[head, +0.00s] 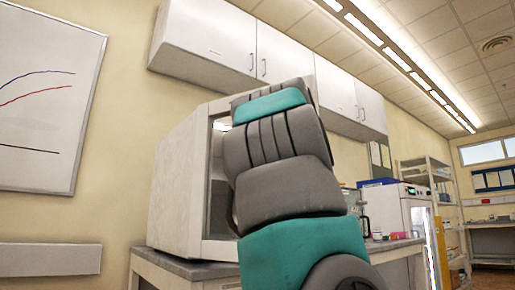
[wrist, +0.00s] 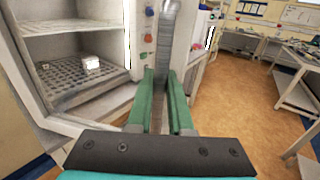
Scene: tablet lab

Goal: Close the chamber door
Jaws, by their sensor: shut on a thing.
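The chamber (head: 180,190) is a large off-white box on a bench, with its open front facing right in the head view. In the wrist view its open interior (wrist: 60,45) shows at left, with a perforated shelf (wrist: 75,92) and a small white block (wrist: 92,63) on it. A pale upright panel (wrist: 187,45), seemingly the chamber door, stands open at the centre. My gripper (wrist: 162,75) has its green fingers on both sides of a grey vertical bar (wrist: 170,25), seemingly the door handle, and is shut on it. My arm hides the door and gripper in the head view.
Coloured buttons (wrist: 148,38) sit on the chamber front beside the opening. Wall cabinets (head: 215,40) hang above. Open floor (wrist: 245,90) lies to the right in the wrist view, with a table (wrist: 300,75) beyond it.

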